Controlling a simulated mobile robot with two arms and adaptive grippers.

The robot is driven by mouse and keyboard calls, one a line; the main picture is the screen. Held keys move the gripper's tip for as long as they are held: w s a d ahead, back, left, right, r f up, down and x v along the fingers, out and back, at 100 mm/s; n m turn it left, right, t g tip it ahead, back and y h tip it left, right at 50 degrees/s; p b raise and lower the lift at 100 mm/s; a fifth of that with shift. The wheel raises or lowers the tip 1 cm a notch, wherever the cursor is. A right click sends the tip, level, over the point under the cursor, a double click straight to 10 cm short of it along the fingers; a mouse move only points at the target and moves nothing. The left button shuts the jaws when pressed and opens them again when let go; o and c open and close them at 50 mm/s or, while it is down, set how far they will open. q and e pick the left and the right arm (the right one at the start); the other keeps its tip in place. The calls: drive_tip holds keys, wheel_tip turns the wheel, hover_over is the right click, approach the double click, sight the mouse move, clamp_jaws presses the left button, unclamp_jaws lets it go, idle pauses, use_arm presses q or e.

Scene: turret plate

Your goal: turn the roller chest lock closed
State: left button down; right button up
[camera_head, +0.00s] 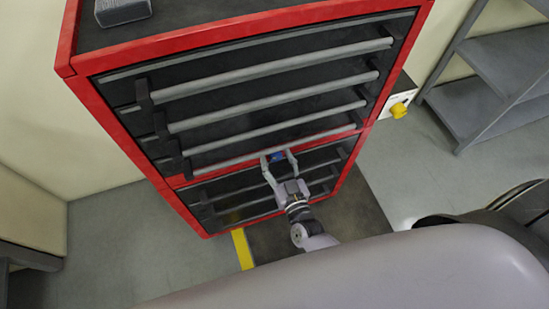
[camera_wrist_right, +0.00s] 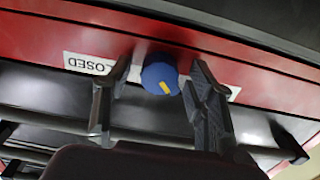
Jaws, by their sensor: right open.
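The red roller chest (camera_head: 118,122) with black drawers stands in front of me in the head view. Its lock is a round blue knob (camera_wrist_right: 160,76) with a yellow mark, set on a red strip between drawers. In the head view the knob (camera_head: 277,157) is small between my fingers. A white label (camera_wrist_right: 92,63) reading "CLOSED" appears upside down to the left of the knob in the wrist view. My right gripper (camera_head: 279,156) is open, with one finger on each side of the knob; in the wrist view (camera_wrist_right: 162,92) gaps show beside it. My left gripper is not in view.
Long grey drawer handles (camera_head: 270,100) stick out above and below the knob. A grey object (camera_head: 122,10) lies on the chest top.

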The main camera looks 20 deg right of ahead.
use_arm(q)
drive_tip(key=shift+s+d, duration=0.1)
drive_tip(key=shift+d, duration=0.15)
use_arm(e)
drive_tip(key=shift+c, duration=0.7)
drive_tip(key=c, duration=1)
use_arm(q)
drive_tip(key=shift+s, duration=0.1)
